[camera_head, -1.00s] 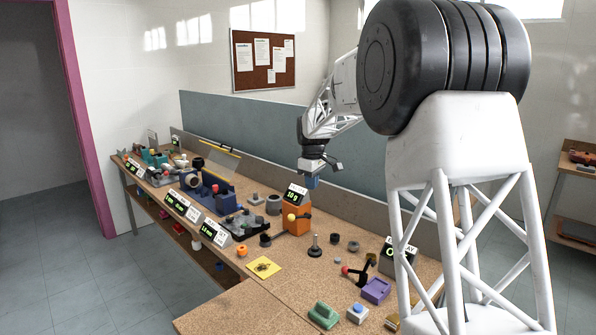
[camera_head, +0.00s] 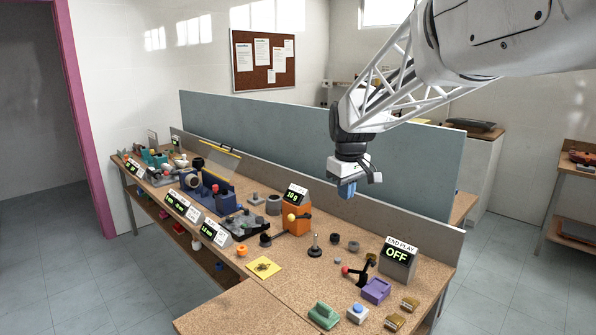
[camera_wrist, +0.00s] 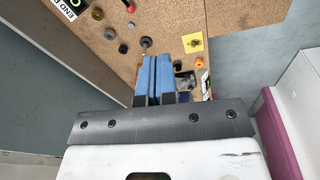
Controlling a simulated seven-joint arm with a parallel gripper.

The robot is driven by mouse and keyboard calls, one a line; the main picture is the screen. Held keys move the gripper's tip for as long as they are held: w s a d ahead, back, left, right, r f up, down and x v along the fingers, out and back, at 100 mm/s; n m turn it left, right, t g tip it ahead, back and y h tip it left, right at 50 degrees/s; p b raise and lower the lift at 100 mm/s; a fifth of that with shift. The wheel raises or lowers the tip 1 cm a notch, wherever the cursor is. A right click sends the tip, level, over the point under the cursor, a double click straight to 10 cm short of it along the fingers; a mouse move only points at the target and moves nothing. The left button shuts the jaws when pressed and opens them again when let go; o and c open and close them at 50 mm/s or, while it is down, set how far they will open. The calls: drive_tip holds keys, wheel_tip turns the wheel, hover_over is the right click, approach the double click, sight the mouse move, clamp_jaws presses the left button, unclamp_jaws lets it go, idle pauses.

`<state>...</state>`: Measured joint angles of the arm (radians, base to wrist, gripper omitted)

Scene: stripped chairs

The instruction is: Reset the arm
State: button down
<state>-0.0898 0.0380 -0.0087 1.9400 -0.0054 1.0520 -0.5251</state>
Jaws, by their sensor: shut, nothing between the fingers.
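My gripper (camera_head: 347,190) hangs in the air above the back of the workbench (camera_head: 240,308), in front of the blue-grey partition (camera_head: 290,141). In the wrist view its two blue fingers (camera_wrist: 153,80) lie side by side, shut and empty. My arm reaches in from the upper right of the head view. The gripper touches nothing that I can see.
Below stand an orange block with a display (camera_head: 296,217), a dark post on a round base (camera_head: 314,246), a purple block (camera_head: 376,290) and an "END PLAY OFF" display (camera_head: 397,258). The bench's front corner is clear.

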drive_tip(key=s+d+f+m, duration=0.2)
drive_tip(key=s+f, duration=0.1)
drive_tip(key=s, duration=1)
drive_tip(key=s+d+f+m, duration=0.2)
drive_tip(key=s, duration=1.1)
drive_tip(key=s+d+f+m+t, duration=0.1)
drive_tip(key=s+d+f+m, duration=0.1)
drive_tip(key=s, duration=1.1)
drive_tip(key=shift+d+f+m, duration=0.25)
drive_tip(key=shift+f+m, duration=0.35)
drive_tip(key=shift+f, duration=0.2)
